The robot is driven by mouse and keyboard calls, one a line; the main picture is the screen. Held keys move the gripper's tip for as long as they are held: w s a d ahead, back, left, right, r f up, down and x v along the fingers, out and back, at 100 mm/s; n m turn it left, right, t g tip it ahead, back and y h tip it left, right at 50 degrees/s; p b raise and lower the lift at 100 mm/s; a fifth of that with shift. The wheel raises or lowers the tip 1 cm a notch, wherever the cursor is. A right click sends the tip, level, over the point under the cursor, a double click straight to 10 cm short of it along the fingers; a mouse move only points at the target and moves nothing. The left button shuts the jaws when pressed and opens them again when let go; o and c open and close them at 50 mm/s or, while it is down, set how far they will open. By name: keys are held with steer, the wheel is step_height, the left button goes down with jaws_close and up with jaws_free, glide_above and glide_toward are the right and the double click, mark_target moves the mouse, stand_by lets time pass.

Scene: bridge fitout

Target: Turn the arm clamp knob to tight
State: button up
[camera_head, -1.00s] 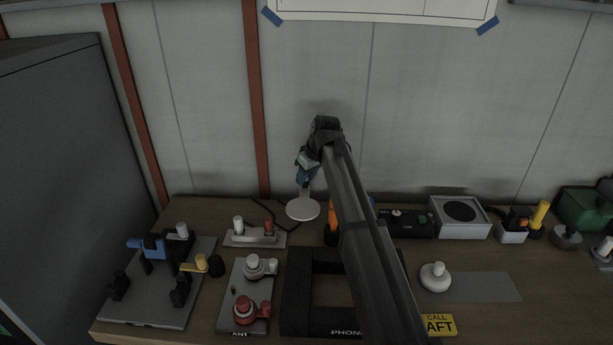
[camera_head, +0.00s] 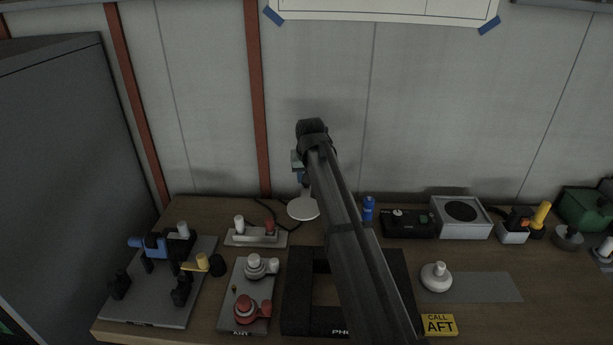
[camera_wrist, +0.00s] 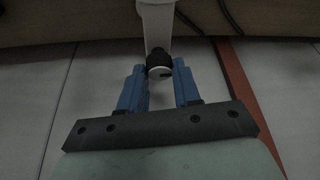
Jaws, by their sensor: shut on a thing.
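The clamp knob (camera_wrist: 160,62), black with a grey end face carrying a dark mark, sits on a pale lamp arm (camera_wrist: 156,25) in the wrist view. My gripper's (camera_wrist: 160,68) two blue fingers are shut on it, one on each side. In the head view my gripper (camera_head: 298,175) is at the lamp, above its round white base (camera_head: 303,209). My own arm and wrist hide most of the lamp and the knob there. I cannot tell the knob's setting.
A plate with red and white knobs (camera_head: 228,305) and a black frame (camera_head: 293,315) stand on the bench in front. A blue cylinder (camera_head: 368,210) and a black box (camera_head: 405,226) stand right of the lamp. The wall is close behind.

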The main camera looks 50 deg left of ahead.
stand_by(0.4)
steer(key=o, duration=1.1)
steer(key=shift+c, duration=0.2)
steer(key=v, duration=1.4)
